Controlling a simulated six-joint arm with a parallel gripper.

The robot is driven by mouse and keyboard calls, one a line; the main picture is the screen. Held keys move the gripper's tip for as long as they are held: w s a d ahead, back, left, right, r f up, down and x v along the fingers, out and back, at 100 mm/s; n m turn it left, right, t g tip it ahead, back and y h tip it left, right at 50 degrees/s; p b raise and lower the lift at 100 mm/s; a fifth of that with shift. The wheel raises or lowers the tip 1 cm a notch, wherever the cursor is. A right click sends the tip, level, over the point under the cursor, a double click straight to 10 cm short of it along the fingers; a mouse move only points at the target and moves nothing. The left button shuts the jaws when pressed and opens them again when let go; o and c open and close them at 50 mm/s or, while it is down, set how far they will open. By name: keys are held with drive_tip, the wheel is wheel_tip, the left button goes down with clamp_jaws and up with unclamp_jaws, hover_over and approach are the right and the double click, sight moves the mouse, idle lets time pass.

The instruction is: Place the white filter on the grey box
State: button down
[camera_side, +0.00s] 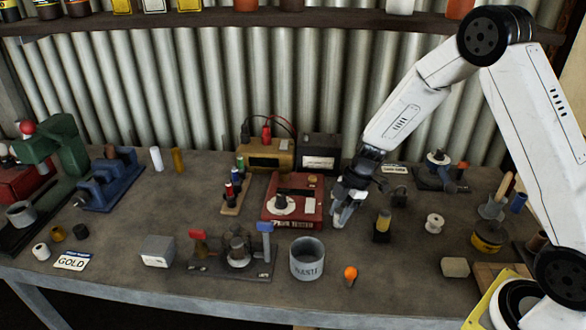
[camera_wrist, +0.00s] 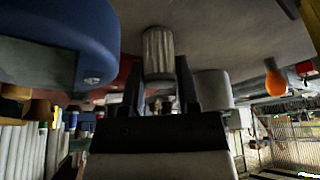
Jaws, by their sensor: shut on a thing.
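The white filter (camera_wrist: 158,55) shows in the wrist view as a pale, ribbed cylinder between my two fingers. My gripper (camera_wrist: 158,92) is shut on it. In the side view my gripper (camera_side: 342,215) points down just right of the red device, and the filter is mostly hidden by the fingers. The grey box (camera_side: 157,251) sits on the bench at the front left, well to the left of my gripper. Its visible top is bare, and a small pale label is on its front.
Between my gripper and the grey box are the red device (camera_side: 292,200), a grey WASTE cup (camera_side: 307,258) and a dark fixture with red and blue handles (camera_side: 235,255). An orange bulb (camera_side: 350,272) lies in front.

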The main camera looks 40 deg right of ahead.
drive_tip(key=shift+r, duration=0.1)
drive_tip(key=shift+r, duration=0.8)
drive_tip(key=s+r, duration=1.1)
drive_tip(key=s, duration=0.3)
drive_tip(key=shift+a, duration=0.15)
drive_tip(key=shift+r, duration=0.1)
drive_tip(key=w+a+r+m+t, duration=0.25)
drive_tip(key=w+a+m, duration=0.25)
drive_tip(key=w+a, duration=0.8)
drive_tip(key=w+a+r+m+h, duration=0.1)
drive_tip(key=w+a+m, duration=0.1)
drive_tip(key=a, duration=0.7)
drive_tip(key=w+a+r+m+h, duration=0.1)
drive_tip(key=w+a, duration=0.3)
drive_tip(key=a, duration=0.6)
drive_tip(key=shift+r+m, duration=0.3)
drive_tip(key=shift+m, duration=0.2)
